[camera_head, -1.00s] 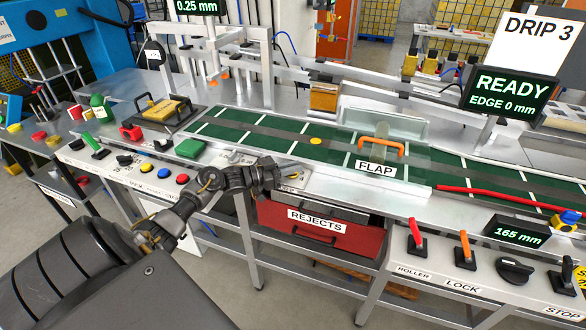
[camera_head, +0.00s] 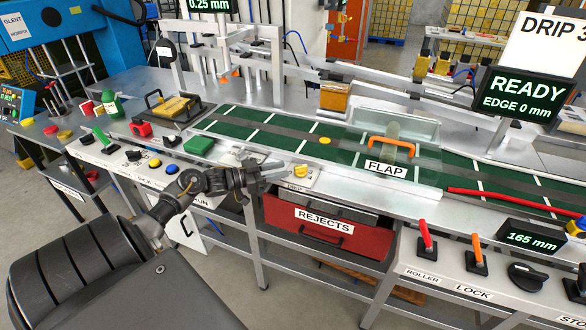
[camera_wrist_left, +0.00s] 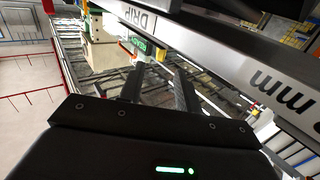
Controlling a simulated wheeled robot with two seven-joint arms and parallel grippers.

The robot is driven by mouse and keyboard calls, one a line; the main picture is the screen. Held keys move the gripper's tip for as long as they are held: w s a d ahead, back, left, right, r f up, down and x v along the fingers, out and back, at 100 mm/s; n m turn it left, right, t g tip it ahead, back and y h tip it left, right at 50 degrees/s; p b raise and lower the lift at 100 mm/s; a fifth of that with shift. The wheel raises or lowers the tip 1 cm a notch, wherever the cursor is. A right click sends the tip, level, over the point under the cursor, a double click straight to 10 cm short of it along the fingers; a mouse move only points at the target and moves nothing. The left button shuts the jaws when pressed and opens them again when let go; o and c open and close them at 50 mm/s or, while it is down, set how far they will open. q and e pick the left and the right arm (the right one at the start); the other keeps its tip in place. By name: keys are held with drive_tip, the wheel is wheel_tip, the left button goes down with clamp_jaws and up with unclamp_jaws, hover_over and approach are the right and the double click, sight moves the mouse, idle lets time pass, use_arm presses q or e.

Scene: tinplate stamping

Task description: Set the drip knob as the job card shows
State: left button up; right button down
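The drip knob (camera_head: 300,171) is a small yellow knob on a light plate marked DRIP, at the front edge of the line. Its exact setting is too small to read. The job card (camera_head: 548,32) is a white board reading DRIP 3, partly cut off at the right. My left gripper (camera_head: 277,169) is just left of the knob, apart from it and empty. In the left wrist view its two fingers (camera_wrist_left: 158,88) stand apart, with the DRIP label (camera_wrist_left: 141,20) beyond them. My right gripper is not in view.
The red REJECTS drawer (camera_head: 328,228) lies below the knob. The FLAP (camera_head: 388,168) with its orange handle stands to the right on the green conveyor (camera_head: 270,138). Buttons and a green block (camera_head: 199,146) lie left of the gripper. A display (camera_head: 513,95) reads READY, EDGE 0 mm.

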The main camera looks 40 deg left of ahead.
use_arm(q)
drive_tip(key=shift+v, duration=1.55)
